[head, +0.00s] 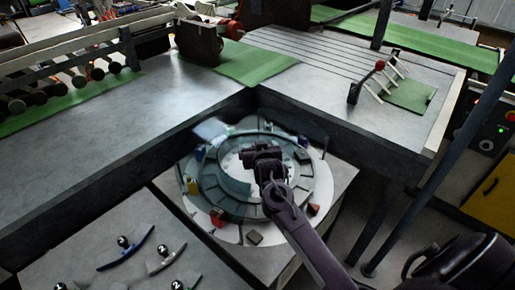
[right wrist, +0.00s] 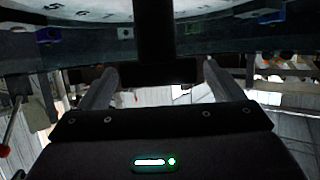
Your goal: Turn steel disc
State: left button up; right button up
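The steel disc (head: 233,205) is a round grey ring with raised segments, lying flat in a recess between the tables. A pale outer rim (head: 232,233) surrounds it. My right gripper (head: 262,153) is over the disc, close to its middle; whether it touches is unclear. In the right wrist view, a dark upright bar (right wrist: 154,30) stands in front of the gripper body, and a pale dial edge with numbers shows behind it. I cannot tell if the fingers are shut or what lies between them. My left gripper is not in view.
Small coloured blocks sit around the rim, including a red one (head: 313,209) and a yellow one (head: 193,187). A grey table (head: 110,160) lies left, and a slotted table (head: 370,120) right. Numbered curved handles (head: 125,258) lie on the front-left panel. A dark post (head: 420,160) stands at right.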

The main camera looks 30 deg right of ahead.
jog(key=shift+s, duration=0.1)
jog(key=shift+s+a, duration=0.1)
jog(key=shift+s, duration=0.1)
jog(key=b+v, duration=0.1)
jog(key=v, duration=0.6)
jog(key=shift+r, duration=0.1)
dwell(0.4)
